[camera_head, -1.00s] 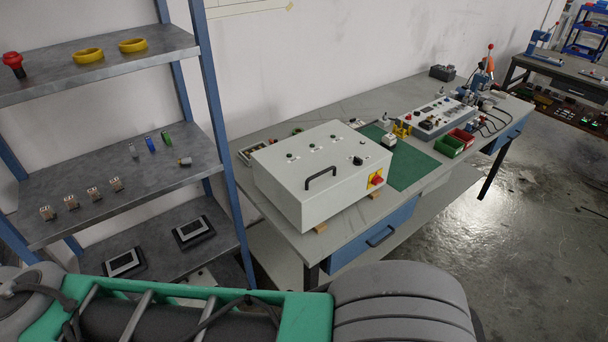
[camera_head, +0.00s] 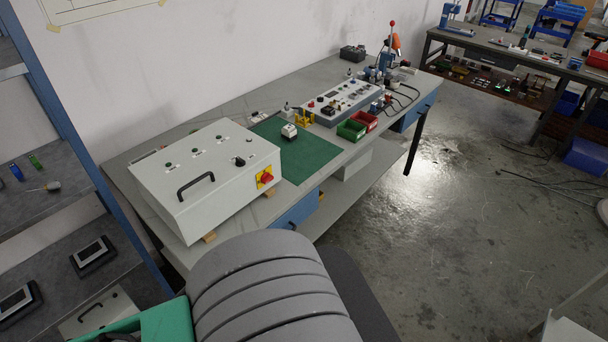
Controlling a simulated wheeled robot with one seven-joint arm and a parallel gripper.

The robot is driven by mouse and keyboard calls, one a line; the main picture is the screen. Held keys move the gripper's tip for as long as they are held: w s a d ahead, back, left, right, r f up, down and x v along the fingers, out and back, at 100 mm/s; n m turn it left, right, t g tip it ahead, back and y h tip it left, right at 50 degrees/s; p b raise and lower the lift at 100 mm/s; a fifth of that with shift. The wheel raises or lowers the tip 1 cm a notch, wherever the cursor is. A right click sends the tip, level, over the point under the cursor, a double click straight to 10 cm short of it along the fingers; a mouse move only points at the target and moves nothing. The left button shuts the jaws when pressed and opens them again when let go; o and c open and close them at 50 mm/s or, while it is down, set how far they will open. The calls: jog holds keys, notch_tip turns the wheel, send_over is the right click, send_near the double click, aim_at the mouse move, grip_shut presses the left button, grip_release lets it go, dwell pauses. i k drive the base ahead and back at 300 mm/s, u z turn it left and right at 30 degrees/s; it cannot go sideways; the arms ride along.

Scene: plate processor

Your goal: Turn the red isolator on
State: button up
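The red isolator (camera_head: 266,178) is a red rotary knob on a yellow plate. It sits on the right end face of a light grey control box (camera_head: 215,205). The box stands on the near left end of the workbench and has a black handle and several small knobs or buttons on its top. The knob is too small to read its position. My gripper is not in view. Only parts of my own body show at the bottom, below the box, and they are apart from the isolator.
The workbench (camera_head: 235,107) runs along the wall. A green mat (camera_head: 312,153), a grey control panel (camera_head: 345,100) and green and red bins (camera_head: 351,130) lie beyond the box. A metal shelf (camera_head: 60,200) stands at the left.

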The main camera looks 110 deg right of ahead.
aim_at(267, 177)
jog(key=k, duration=1.15)
jog(key=z, duration=1.55)
